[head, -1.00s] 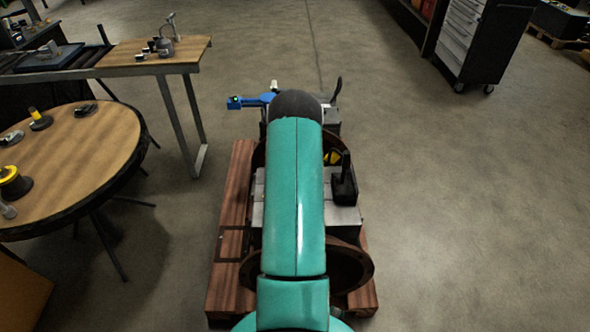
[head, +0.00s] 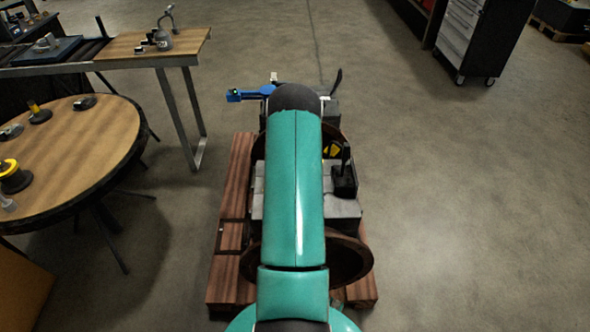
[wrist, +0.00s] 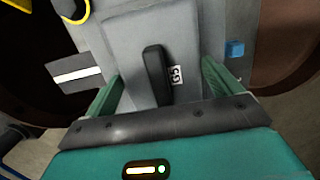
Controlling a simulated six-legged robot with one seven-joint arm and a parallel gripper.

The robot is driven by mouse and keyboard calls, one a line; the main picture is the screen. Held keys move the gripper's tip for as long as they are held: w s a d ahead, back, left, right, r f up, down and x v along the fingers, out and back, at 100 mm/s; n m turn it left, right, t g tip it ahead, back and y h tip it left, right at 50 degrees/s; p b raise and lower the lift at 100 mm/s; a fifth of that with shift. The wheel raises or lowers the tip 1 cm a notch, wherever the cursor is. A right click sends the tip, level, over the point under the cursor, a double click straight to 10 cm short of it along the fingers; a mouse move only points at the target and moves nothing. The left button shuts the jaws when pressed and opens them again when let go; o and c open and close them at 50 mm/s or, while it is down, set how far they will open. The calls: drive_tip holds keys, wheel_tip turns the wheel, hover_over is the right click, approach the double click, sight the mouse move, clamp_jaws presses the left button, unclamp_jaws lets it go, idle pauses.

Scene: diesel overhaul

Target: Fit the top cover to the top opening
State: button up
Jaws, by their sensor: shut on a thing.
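My gripper (wrist: 162,66) shows in the wrist view with its two green fingers on either side of a grey plate with a black handle (wrist: 154,72) and a small white label. I take this plate to be the top cover (wrist: 122,45); the gripper is shut on it. In the head view my arm hides the gripper and the cover. The engine (head: 345,208) stands under my arm on a wooden pallet. The top opening cannot be made out, and I cannot tell whether the cover touches the engine.
The wooden pallet (head: 232,190) lies around the engine. A black upright part (head: 344,178) stands on the engine's right side. A round table (head: 75,150) with small parts and a bench (head: 150,55) are at left. The floor at right is clear up to a tool cabinet (head: 468,40).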

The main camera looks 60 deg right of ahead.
drive_tip(key=shift+f, duration=0.85)
idle(0.4)
idle(0.4)
drive_tip(key=o, duration=0.9)
drive_tip(key=shift+f, duration=0.1)
